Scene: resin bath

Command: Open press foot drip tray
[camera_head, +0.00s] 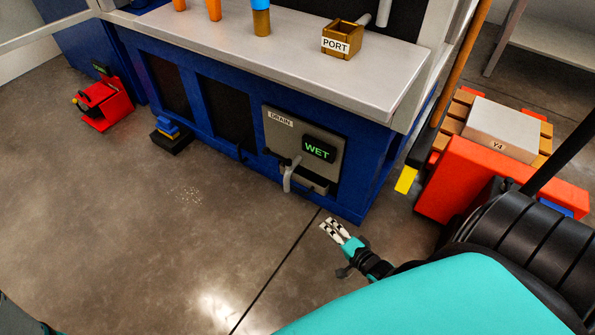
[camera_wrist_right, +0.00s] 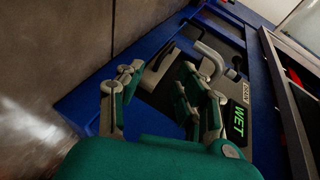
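My right gripper (camera_head: 335,230) is over the floor, in front of and below the grey DRAIN panel (camera_head: 325,135) on the blue cabinet. In the right wrist view, its two fingers are apart and the gripper (camera_wrist_right: 164,90) is empty. The panel carries a dark display reading WET (camera_head: 318,149) and a bent grey pipe or handle (camera_head: 289,175). The handle also shows beyond the fingers in the wrist view (camera_wrist_right: 212,60), apart from them. A dark slot or tray front (camera_head: 314,181) sits low on the panel; I cannot tell if it is the drip tray. My left gripper is out of view.
A low black block with a blue top (camera_head: 168,137) stands by the cabinet. A red device (camera_head: 103,103) is at the left. A PORT box (camera_head: 343,38) sits on the counter (camera_head: 290,50).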

